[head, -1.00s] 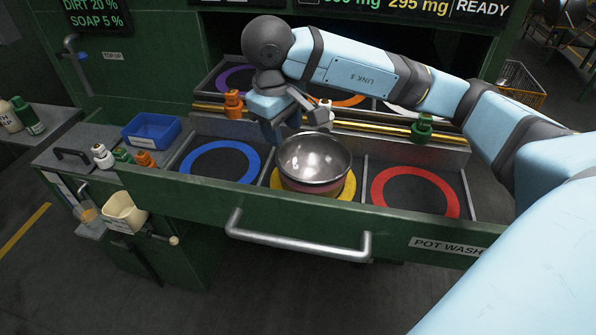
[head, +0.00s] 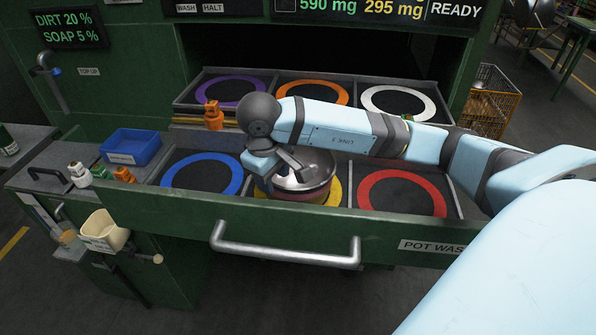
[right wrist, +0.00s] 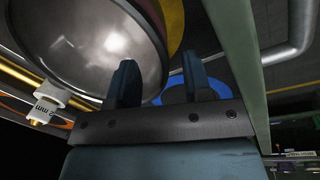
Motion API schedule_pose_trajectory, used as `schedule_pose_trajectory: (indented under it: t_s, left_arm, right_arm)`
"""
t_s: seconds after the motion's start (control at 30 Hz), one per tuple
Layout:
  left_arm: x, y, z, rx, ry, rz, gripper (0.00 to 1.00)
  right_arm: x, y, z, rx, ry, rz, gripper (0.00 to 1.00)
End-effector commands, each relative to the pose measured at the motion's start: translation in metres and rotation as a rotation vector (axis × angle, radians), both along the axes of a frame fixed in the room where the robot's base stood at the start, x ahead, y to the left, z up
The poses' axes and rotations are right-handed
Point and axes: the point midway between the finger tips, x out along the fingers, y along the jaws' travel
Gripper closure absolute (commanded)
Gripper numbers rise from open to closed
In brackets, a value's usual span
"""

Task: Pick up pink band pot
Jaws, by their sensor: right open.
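The pink band pot (head: 318,187) is a round metal pot with a dull pink lower side, upright on the yellow ring (head: 337,192) in the front middle compartment of the drawer. My right gripper (head: 283,170) is at its left rim, pointing down, and partly hides it. In the right wrist view the shiny pot interior (right wrist: 90,40) fills the upper left. The right gripper (right wrist: 161,78) is open there, one finger overlapping the pot's inside and the other beyond its rim. Whether either finger touches the wall I cannot tell. My left gripper is not in view.
A blue ring (head: 203,173) lies in the left compartment and a red ring (head: 402,193) in the right one. The back row has purple, orange and white rings, all bare. An orange clip (head: 213,116) stands on the rail. The drawer handle (head: 285,252) is in front.

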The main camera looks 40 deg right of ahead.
Motion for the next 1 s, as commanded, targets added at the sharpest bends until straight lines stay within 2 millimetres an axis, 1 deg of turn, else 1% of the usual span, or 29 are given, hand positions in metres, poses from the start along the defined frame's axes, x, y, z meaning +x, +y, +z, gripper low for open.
schedule_pose_trajectory:
  t_s: [0.1, 0.2, 0.47, 0.5, 0.57, 0.6, 0.67, 0.7, 1.0]
  left_arm:
    - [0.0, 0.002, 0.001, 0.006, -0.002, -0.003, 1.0]
    - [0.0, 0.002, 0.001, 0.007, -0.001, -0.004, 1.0]
    - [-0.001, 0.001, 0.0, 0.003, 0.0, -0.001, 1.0]
    - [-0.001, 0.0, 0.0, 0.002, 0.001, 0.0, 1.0]
    - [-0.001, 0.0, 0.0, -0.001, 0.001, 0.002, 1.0]
    - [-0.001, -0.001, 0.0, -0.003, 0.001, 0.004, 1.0]
    - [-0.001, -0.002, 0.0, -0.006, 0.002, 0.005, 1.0]
    - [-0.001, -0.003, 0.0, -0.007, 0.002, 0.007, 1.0]
    - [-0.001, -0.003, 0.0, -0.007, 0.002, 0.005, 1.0]
  right_arm:
    - [-0.001, -0.003, -0.018, 0.001, 0.003, -0.001, 0.54]
    - [0.0, -0.004, -0.027, 0.0, 0.002, 0.0, 0.54]
    - [0.0, -0.005, -0.029, 0.0, -0.001, 0.0, 0.54]
    - [0.0, -0.005, -0.029, 0.0, -0.001, 0.0, 0.59]
    - [0.0, -0.005, -0.029, 0.0, 0.0, 0.0, 0.73]
    - [0.0, -0.005, -0.029, 0.0, 0.0, 0.0, 0.82]
    - [0.0, -0.005, -0.029, 0.0, 0.0, 0.0, 0.96]
    - [0.0, -0.004, -0.029, 0.0, 0.0, 0.0, 1.0]
    - [0.0, -0.005, -0.029, 0.0, 0.0, 0.0, 1.0]
